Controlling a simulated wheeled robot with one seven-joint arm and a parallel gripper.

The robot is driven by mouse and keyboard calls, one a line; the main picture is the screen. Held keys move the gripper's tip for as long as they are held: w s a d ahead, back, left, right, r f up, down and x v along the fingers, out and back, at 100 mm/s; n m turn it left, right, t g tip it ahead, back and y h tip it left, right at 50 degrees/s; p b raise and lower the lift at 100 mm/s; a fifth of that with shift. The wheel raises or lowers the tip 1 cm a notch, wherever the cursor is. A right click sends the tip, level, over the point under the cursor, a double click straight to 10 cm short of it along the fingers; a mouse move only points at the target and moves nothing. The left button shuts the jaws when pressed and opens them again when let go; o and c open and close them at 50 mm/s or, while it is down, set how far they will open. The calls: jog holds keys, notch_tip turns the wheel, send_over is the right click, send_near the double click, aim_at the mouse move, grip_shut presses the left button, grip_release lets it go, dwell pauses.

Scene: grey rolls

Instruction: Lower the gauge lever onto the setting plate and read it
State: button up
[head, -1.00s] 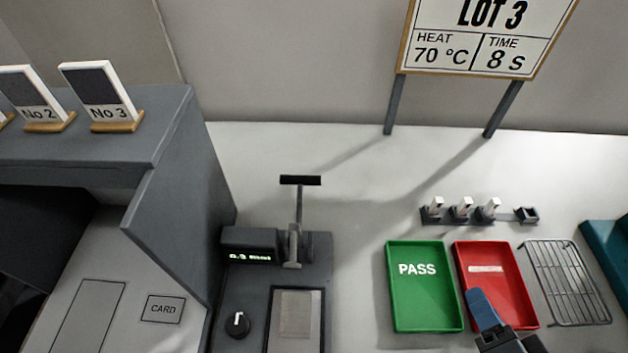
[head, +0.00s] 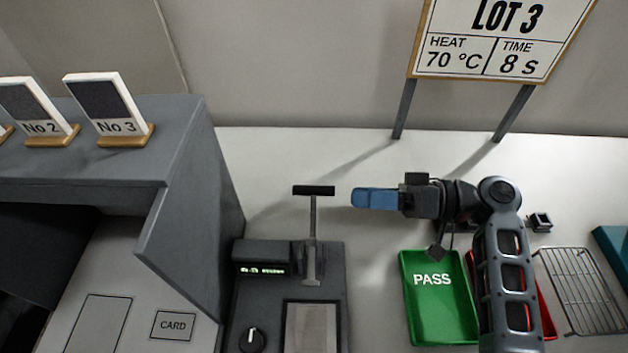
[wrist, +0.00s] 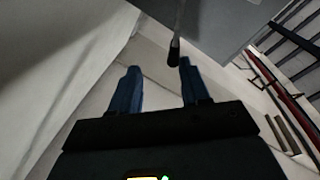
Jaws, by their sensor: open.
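The gauge lever (head: 313,190) stands raised, a black crossbar on a thin grey stem above the gauge body. The setting plate (head: 311,330) is a pale metal plate at the front of the gauge, cut off by the lower edge. The lit display (head: 262,271) beside the stem is too small to read surely. My gripper (head: 356,198) is open, its blue fingers pointing left at the crossbar with a small gap. In the wrist view my gripper (wrist: 157,68) shows both fingers apart and empty; a dark bar end (wrist: 174,52), apparently the lever's, lies just beyond the right fingertip.
A knob (head: 252,340) sits on the gauge's left front. The grey cabinet (head: 190,200) rises close on the left. The green PASS tray (head: 438,310) is to the right; my arm partly hides the red tray (head: 546,310). A wire rack (head: 580,290) lies farther right.

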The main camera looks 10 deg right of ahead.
aim_at(317, 192)
jog(key=shift+w+a+r+n+g+y+p, duration=0.2)
jog(key=shift+w+a+n+g+y+p, duration=0.15)
jog(key=shift+a, duration=1.25)
jog(key=shift+w+a+r+n+g+y+p, duration=0.1)
jog(key=shift+w+a+r+n+g+p, duration=0.25)
jog(key=shift+a, duration=1.3)
jog(key=shift+w+a+r+n+g+y+p, duration=0.1)
jog(key=shift+w+a+n+y+p, duration=0.3)
jog(key=shift+a, duration=1.2)
jog(key=shift+s, duration=0.15)
jog(key=shift+c, duration=0.3)
grip_shut()
